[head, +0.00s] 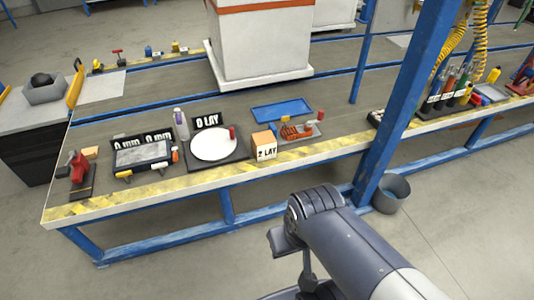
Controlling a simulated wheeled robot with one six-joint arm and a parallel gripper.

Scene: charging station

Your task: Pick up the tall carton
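A small upright carton (264,146) with white sides, dark lettering and an orange top stands near the front edge of the workbench; it is the only small carton-like box I can make out. It stands just right of a white round plate (213,144) on a dark base. My arm reaches in from the bottom right, and its dark grey joint is in front of the bench, well apart from the carton. My gripper cannot be made out; the arm runs down out of the picture.
The workbench's yellow-and-black edge (330,141) runs along the front. A blue tray (282,111) and a grey tray with red parts (299,131) lie behind and right of the carton. A blue post (405,100) rises at the right, beside a grey bin (391,195) on the floor.

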